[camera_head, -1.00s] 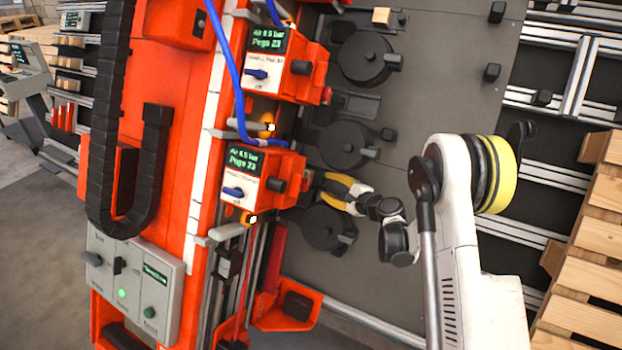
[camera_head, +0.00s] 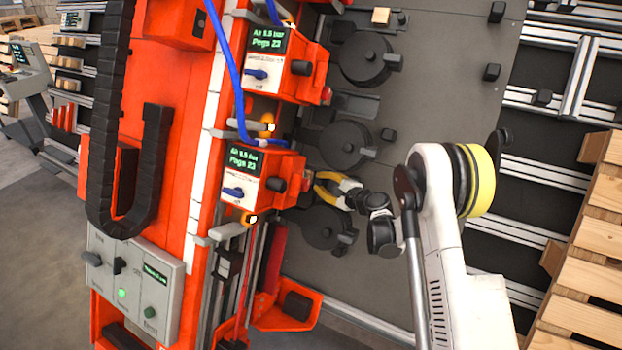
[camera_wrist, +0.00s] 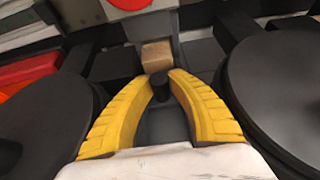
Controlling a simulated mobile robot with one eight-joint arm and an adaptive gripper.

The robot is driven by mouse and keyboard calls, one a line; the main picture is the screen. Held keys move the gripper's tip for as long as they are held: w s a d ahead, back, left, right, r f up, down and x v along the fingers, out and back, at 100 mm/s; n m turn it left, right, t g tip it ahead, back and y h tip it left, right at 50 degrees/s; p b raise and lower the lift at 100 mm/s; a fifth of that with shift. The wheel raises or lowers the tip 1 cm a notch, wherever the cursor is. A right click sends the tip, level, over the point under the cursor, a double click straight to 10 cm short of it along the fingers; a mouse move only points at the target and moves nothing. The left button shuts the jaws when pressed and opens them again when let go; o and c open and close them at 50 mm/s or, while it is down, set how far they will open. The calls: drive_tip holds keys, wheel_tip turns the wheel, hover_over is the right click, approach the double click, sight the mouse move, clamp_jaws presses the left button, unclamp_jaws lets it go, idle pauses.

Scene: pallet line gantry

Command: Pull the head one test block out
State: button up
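My gripper (camera_head: 318,188) is at the lower orange head (camera_head: 262,175), with its yellow fingers beside the head's right side. In the wrist view, the gripper (camera_wrist: 162,78) has its fingers apart with a gap between them. A small wooden block (camera_wrist: 157,56) lies just beyond the fingertips, in a dark slot, and the fingers are not closed on it. A black peg (camera_wrist: 160,84) shows in the gap between the fingers. The block by the lower head is hidden in the head view. The upper orange head (camera_head: 285,62) has a similar display. The head numbers are not readable.
Round black discs (camera_head: 324,228) with side knobs stand on the grey plate (camera_head: 440,95), close on both sides of the gripper. Another wooden block (camera_head: 381,16) sits at the top. A blue hose (camera_head: 233,75) runs to the heads. Pallet boards (camera_head: 590,260) stand at right.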

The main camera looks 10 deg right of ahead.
idle(0.3)
drive_tip(key=shift+s+d, duration=0.75)
drive_tip(key=shift+d, duration=0.3)
drive_tip(key=shift+s+d, duration=0.75)
drive_tip(key=shift+d, duration=0.25)
drive_tip(key=shift+s+d, duration=0.75)
drive_tip(key=shift+d, duration=0.3)
drive_tip(key=shift+s+d, duration=0.95)
drive_tip(key=shift+d, duration=0.3)
drive_tip(key=shift+s+d, duration=0.8)
drive_tip(key=shift+d, duration=0.35)
drive_tip(key=o, duration=0.8)
drive_tip(key=shift+d, duration=0.1)
drive_tip(key=shift+s, duration=0.1)
